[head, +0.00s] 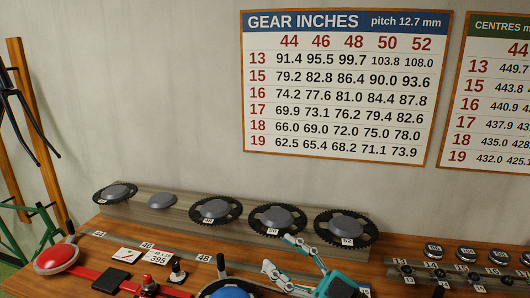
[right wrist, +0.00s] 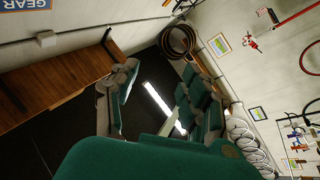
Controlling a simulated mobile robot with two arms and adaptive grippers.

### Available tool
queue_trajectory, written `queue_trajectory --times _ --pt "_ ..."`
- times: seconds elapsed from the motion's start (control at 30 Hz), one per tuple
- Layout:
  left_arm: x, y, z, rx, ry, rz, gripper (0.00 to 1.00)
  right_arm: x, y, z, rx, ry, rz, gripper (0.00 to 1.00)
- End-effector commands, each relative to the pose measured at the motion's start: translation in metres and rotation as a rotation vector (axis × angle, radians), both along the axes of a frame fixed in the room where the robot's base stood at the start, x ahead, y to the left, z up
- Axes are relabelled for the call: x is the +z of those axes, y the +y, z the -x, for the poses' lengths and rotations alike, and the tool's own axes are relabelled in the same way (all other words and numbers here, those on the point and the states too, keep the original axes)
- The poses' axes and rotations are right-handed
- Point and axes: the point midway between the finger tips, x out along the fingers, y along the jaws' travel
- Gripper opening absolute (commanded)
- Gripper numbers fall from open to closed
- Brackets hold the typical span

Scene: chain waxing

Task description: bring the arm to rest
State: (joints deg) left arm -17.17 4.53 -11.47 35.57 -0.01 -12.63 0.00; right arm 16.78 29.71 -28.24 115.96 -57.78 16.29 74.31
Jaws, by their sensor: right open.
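My right gripper (head: 281,256) is open and empty at the bottom middle of the head view, above the wooden bench. Its spread fingers also show in the right wrist view (right wrist: 160,72), with nothing between them. A dark toothed chainring (head: 207,289) with a blue centre is cut off by the bottom edge, just left of my right gripper. I cannot tell the gap between them. My left gripper is not in view.
A back rack (head: 190,220) carries several chainrings and one bare grey hub (head: 162,201). A red dome (head: 55,258), a card (head: 158,257) and small parts lie at left. A cog rail (head: 440,276) stands at right. The wrist view shows dark floor (right wrist: 70,115) beside a wooden bench.

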Motion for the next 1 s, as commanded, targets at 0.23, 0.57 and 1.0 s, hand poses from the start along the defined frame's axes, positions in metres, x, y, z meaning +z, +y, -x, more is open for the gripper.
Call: queue_trajectory --times 0.23,0.57,1.0 --pt "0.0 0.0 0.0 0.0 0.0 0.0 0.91 -0.071 -0.116 -0.019 -0.682 0.378 -0.229 0.47" --pt "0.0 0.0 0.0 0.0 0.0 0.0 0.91 -0.249 -0.181 0.096 -1.043 1.128 0.116 0.47" --pt "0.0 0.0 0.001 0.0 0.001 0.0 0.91 -0.315 -0.169 0.238 -0.894 1.619 0.494 0.47"
